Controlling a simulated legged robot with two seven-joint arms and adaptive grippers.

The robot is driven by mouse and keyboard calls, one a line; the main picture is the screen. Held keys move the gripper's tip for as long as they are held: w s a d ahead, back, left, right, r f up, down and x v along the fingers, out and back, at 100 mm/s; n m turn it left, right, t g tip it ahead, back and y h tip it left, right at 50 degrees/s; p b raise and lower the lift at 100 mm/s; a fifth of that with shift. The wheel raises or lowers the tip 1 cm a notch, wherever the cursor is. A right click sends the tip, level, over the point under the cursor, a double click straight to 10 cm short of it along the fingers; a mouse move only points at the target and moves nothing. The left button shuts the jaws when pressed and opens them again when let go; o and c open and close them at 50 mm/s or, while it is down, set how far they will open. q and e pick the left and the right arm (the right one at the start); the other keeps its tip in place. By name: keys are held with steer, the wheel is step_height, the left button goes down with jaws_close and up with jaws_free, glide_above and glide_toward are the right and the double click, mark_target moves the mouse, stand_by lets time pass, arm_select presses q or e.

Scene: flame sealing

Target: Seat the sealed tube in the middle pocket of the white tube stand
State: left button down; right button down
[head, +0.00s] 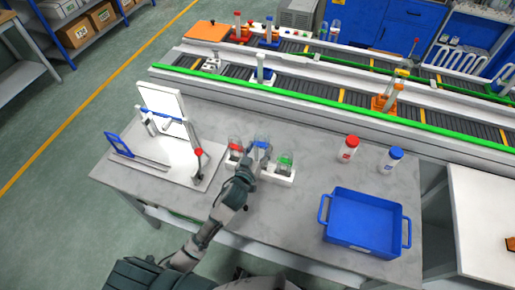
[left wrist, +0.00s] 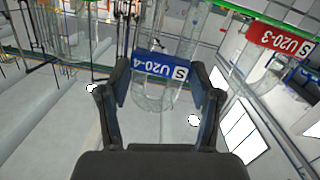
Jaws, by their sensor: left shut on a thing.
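The white tube stand (head: 278,177) is on the grey table near its middle. A clear tube with a blue label (head: 262,144) is over the stand's middle pocket, between a red-labelled tube (head: 235,147) and a green-labelled tube (head: 285,163). My left gripper (head: 249,165) is shut on the blue-labelled tube from the near side. In the left wrist view, the gripper (left wrist: 162,85) has its fingers on both sides of the tube's blue label (left wrist: 163,66), marked U20-4. My gripper hides the tube's lower end, so I cannot tell whether it rests in the pocket. My right gripper is not in view.
A white sealing fixture (head: 165,117) with a blue frame is to the left. A blue bin (head: 365,224) is to the right. A red-capped bottle (head: 348,149) and a blue-capped bottle (head: 390,160) stand behind it. A conveyor (head: 310,92) runs along the back.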

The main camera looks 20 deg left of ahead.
arm_select(q)
steer(key=shift+d, duration=0.1)
steer(key=shift+a+m+h+p, duration=0.55)
steer(key=shift+h+p, duration=0.1)
steer(key=shift+h, duration=0.15)
steer(key=shift+d, duration=0.1)
steer(key=shift+d, duration=0.3)
